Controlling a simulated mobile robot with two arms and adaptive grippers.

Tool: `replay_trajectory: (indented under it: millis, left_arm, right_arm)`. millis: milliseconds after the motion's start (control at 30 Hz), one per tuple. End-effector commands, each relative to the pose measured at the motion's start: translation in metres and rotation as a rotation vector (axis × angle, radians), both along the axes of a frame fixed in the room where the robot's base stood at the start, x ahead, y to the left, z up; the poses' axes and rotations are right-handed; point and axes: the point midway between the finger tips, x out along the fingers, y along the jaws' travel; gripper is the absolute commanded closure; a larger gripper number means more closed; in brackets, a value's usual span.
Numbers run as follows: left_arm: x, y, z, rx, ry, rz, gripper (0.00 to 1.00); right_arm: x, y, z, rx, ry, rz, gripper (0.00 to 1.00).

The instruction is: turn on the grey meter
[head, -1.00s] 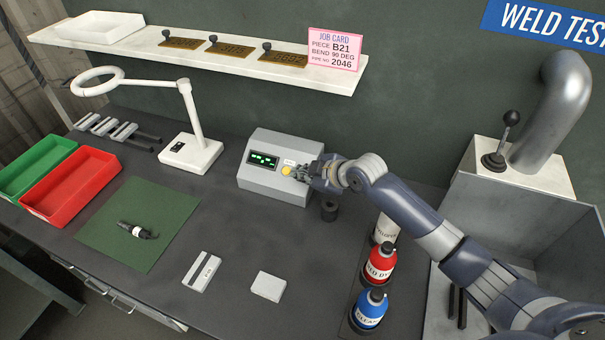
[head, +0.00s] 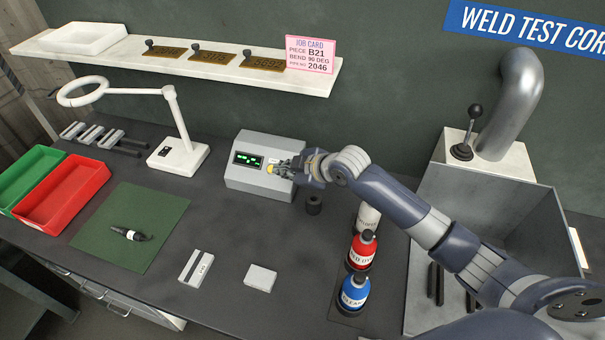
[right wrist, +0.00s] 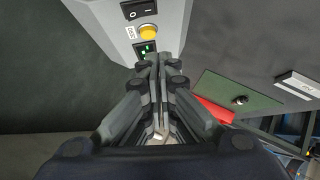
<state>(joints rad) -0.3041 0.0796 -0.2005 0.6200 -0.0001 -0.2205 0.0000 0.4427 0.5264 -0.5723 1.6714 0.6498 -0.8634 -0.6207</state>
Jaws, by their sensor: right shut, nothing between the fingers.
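The grey meter (head: 256,189) stands on the bench against the back wall. Its dark display (head: 248,159) shows lit green characters. A round yellow button (head: 271,169) sits on its face, right of the display. In the right wrist view the meter (right wrist: 171,14) also shows the yellow button (right wrist: 149,32) and a black rocker switch (right wrist: 138,9). My right gripper (head: 287,168) is shut and empty at the meter's right side, close to the button. In the wrist view its fingertips (right wrist: 155,62) lie just below the display, partly covering it; contact cannot be told. My left gripper is out of view.
A lamp (head: 182,158) stands left of the meter. A small dark cylinder (head: 314,205) and several bottles (head: 354,293) stand below my right arm. A green mat (head: 107,211) and red tray (head: 66,193) lie left. Bare bench lies in front of the meter.

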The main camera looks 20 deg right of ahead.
Motion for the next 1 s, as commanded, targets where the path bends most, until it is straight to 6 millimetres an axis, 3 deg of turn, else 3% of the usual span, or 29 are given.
replay_trajectory:
  millis: [200,500,1000]
  left_arm:
    - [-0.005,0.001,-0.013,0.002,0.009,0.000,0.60]
    - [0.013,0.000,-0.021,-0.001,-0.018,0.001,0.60]
    - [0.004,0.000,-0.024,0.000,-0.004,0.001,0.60]
  right_arm:
    - [-0.027,-0.011,0.012,-0.004,0.000,0.000,1.00]
    - [-0.058,-0.024,0.033,-0.003,0.001,0.001,1.00]
    - [-0.068,-0.027,0.041,-0.001,0.003,0.000,1.00]
